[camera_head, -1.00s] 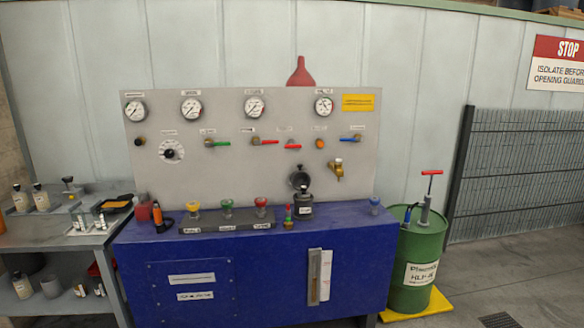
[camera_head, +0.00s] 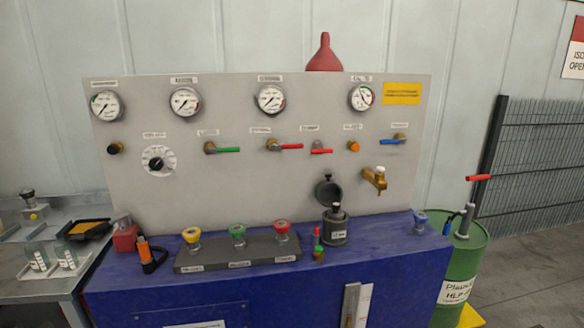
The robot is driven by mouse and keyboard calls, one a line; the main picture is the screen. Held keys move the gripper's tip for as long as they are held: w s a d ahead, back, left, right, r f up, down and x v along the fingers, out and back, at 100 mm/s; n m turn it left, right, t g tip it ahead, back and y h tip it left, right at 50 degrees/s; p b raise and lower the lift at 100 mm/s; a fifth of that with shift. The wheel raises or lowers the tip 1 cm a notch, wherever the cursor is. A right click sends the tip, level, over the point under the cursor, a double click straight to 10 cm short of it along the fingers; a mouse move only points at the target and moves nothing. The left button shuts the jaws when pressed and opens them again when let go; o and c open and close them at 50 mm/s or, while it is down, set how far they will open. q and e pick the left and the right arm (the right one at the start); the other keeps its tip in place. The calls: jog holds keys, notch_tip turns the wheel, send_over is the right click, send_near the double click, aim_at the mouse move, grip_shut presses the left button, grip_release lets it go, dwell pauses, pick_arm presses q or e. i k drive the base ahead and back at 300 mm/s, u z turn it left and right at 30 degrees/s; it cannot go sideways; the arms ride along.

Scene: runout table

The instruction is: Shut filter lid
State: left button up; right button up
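The filter is a dark grey canister (camera_head: 336,231) with a white label. It stands on the blue bench top, right of centre, close to the panel. Its round dark lid (camera_head: 328,190) is open, standing up behind and above the canister's mouth. A dark piece with a pale top shows in the canister's mouth. Neither of my grippers is in view.
The blue bench (camera_head: 270,290) carries a grey rack (camera_head: 238,254) with yellow, green and red knobs. A small red-and-green-topped item (camera_head: 318,246) stands just left of the canister. A brass tap (camera_head: 375,178) juts out above right. A green drum (camera_head: 462,268) stands at right.

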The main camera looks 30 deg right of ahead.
aim_at(327, 192)
jog(key=z, duration=0.15)
jog(key=i, duration=0.85)
jog(key=z, duration=1.05)
jog(key=i, duration=0.8)
jog(key=z, duration=0.75)
